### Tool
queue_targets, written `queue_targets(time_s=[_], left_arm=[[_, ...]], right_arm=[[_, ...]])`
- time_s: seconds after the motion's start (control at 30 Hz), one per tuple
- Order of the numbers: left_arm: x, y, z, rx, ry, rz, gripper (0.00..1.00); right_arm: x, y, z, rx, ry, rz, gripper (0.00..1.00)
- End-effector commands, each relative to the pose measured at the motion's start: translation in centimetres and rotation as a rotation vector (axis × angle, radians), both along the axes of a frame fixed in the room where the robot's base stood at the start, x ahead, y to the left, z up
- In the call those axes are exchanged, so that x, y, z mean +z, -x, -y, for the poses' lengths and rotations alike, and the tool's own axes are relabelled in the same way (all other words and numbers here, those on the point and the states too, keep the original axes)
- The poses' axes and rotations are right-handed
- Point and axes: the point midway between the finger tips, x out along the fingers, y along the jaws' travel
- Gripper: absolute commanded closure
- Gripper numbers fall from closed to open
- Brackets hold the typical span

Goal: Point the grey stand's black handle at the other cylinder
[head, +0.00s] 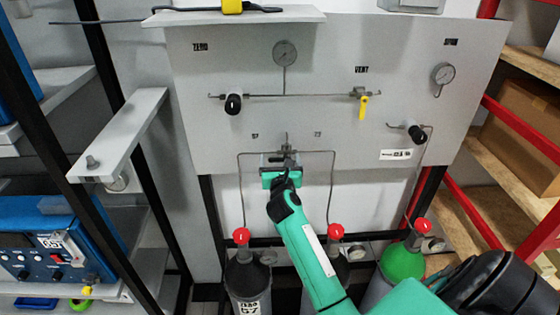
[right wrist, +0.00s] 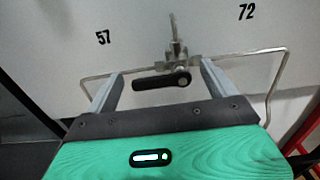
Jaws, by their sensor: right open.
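The grey stand is the large grey panel (head: 330,70) in the head view. Its black handle (right wrist: 162,81) shows in the right wrist view below a metal valve fitting. The handle lies nearly level, its free end pointing left, toward the side marked 57; 72 is on the right. Thin tubes run from the fitting down to two cylinders: a dark one (head: 249,283) at left and another (head: 342,272), partly hidden by my right arm. My right gripper (head: 281,160) is open, its fingers on either side of the handle, apparently not touching it. My left gripper is out of view.
A green-topped cylinder (head: 403,262) stands at right. The panel also carries gauges (head: 285,53), black knobs (head: 233,104) and a yellow lever (head: 363,106). A blue instrument (head: 60,250) stands at left, wooden shelves (head: 520,130) with red posts at right.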

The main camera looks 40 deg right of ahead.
Motion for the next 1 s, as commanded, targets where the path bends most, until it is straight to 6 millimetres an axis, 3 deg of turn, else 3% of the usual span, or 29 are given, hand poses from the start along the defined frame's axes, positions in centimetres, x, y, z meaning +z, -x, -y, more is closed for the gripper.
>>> queue_targets(time_s=[0.03, 0.23, 0.67, 1.0], left_arm=[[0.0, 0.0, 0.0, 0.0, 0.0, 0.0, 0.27], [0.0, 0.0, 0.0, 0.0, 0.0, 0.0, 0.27], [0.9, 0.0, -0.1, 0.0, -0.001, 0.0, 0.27], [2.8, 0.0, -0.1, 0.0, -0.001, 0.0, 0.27]], right_arm=[[0.0, 0.0, 0.0, 0.0, 0.0, 0.0, 0.18], [0.0, 0.0, 0.0, 0.0, 0.0, 0.0, 0.57], [-0.1, 0.0, -0.1, 0.001, 0.071, -0.046, 0.57], [-0.8, 0.0, -0.1, 0.001, 0.305, -0.189, 0.57]])
